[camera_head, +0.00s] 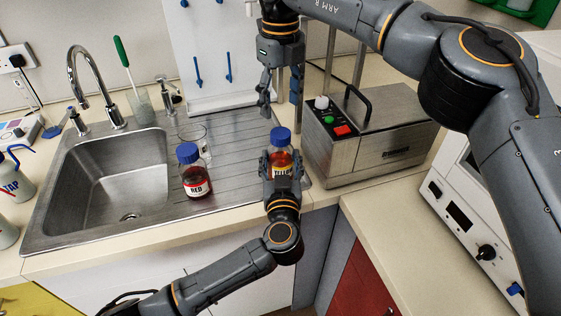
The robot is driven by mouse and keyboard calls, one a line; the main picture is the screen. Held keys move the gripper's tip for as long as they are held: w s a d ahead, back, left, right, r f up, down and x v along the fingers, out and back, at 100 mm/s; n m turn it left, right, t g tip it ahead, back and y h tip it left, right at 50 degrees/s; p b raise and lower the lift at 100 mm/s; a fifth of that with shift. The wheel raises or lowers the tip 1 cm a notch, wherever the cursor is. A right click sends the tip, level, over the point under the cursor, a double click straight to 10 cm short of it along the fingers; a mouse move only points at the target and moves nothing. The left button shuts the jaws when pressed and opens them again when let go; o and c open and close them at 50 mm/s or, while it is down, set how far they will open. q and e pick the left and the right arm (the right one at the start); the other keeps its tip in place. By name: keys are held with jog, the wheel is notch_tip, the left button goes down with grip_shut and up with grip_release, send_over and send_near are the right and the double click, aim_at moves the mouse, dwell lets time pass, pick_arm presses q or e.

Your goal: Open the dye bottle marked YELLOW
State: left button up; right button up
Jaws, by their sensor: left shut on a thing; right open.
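A dye bottle with a blue cap (281,136) and orange-yellow contents stands upright on the right end of the sink's drainer. Its label is mostly hidden by my gripper, so I cannot read it in full. My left gripper (282,166) is shut around the body of this bottle from the front. The cap is on the bottle. My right gripper (279,105) points down above and slightly left of the cap, open and empty, apart from it. A second bottle marked RED (195,178), also blue-capped, stands to the left on the drainer.
A clear glass beaker (203,143) stands behind the red bottle. A steel water bath (365,140) with a black handle is close on the right. The steel sink (95,180) with a tap is on the left. A white peg board (212,50) stands behind.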

aim_at(281, 132)
jog(key=m, duration=0.6)
jog(key=shift+m, duration=0.3)
jog(key=m, duration=2)
jog(key=shift+f, duration=4.05)
jog(key=shift+c, duration=0.2)
